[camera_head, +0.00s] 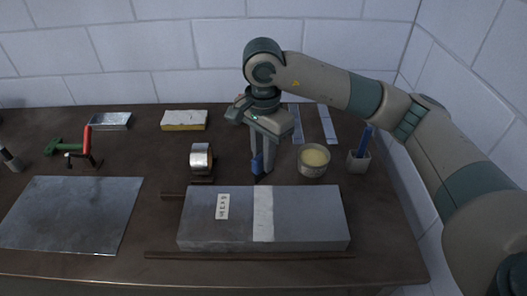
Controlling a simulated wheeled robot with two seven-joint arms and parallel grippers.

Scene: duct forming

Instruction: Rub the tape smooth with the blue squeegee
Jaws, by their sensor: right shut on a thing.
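The grey duct (305,215) lies flat near the front of the bench. A pale strip of tape (263,215) runs across its top and down its front face. My right gripper (260,158) points down just behind the duct's back edge, shut on a small blue tool, which looks like the blue squeegee (257,164). Its fingers partly hide the tool. The tool's dark lower end is near the duct's back edge; I cannot tell whether it touches anything. My left gripper is not in view.
A tub (313,161) and a holder (358,161) with a blue-handled item stand right of the gripper. A tape roll (201,158) stands left. Sheet metal (70,214) lies at left, with red-handled snips (86,143) behind. Rods flank the duct. A wall closes the back.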

